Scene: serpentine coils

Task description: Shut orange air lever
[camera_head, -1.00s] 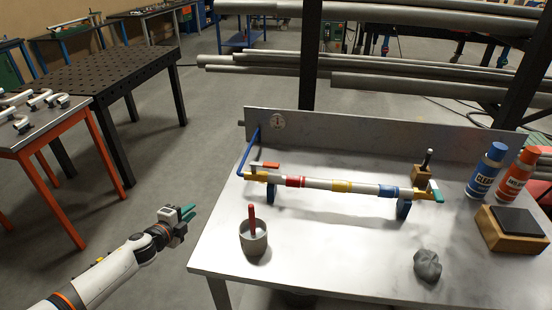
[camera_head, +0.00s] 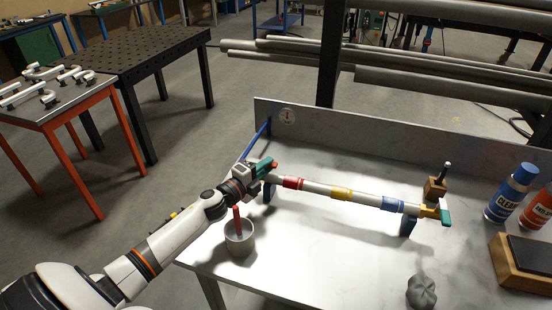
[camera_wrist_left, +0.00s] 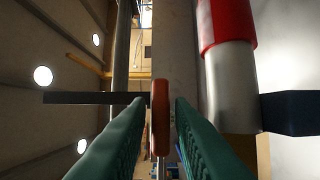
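The orange air lever (camera_head: 275,165) is at the left end of the banded pipe (camera_head: 315,187), mostly hidden behind my left gripper (camera_head: 266,168) in the head view. In the left wrist view the orange lever (camera_wrist_left: 160,118) shows edge-on between the two green fingers of my left gripper (camera_wrist_left: 160,105). The fingers stand apart with a narrow gap on each side of the lever, so the gripper appears open around it. My right gripper is in neither view.
A grey cup (camera_head: 239,240) with a red-handled tool stands just below my left wrist. A blue hose (camera_head: 256,138) rises behind the gripper. A teal lever (camera_head: 445,217) is at the pipe's right end. A grey lump (camera_head: 421,292) and spray cans (camera_head: 511,192) are at right.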

